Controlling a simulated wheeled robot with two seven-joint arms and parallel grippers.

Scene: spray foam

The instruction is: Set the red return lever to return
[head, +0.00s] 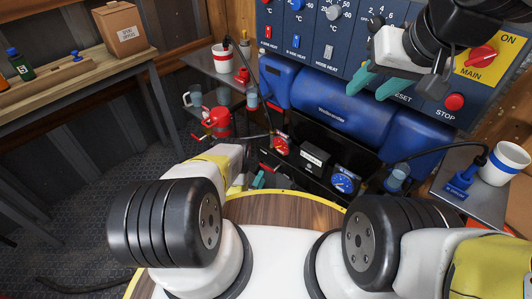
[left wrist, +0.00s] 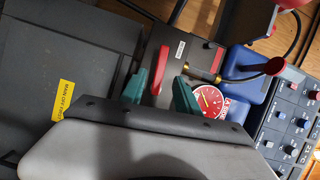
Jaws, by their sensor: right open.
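In the left wrist view a red lever (left wrist: 160,70) stands out on a dark panel with a small white label above it. My left gripper (left wrist: 160,93) is open, with its two teal fingers apart on either side of the lever's lower end; I cannot tell whether they touch it. In the head view my left gripper (head: 258,180) is mostly hidden behind its own arm, low in front of the dark unit. My right gripper (head: 380,82) is open and empty, up in front of the control panel near the RESET and STOP labels.
A red gauge (left wrist: 208,100) with a hose fitting sits right beside the left fingers. A blue gauge (head: 345,182) is further right. The control panel (head: 330,50) has knobs, switches and a red STOP button (head: 454,102). A side table (head: 210,65) with cups is at left.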

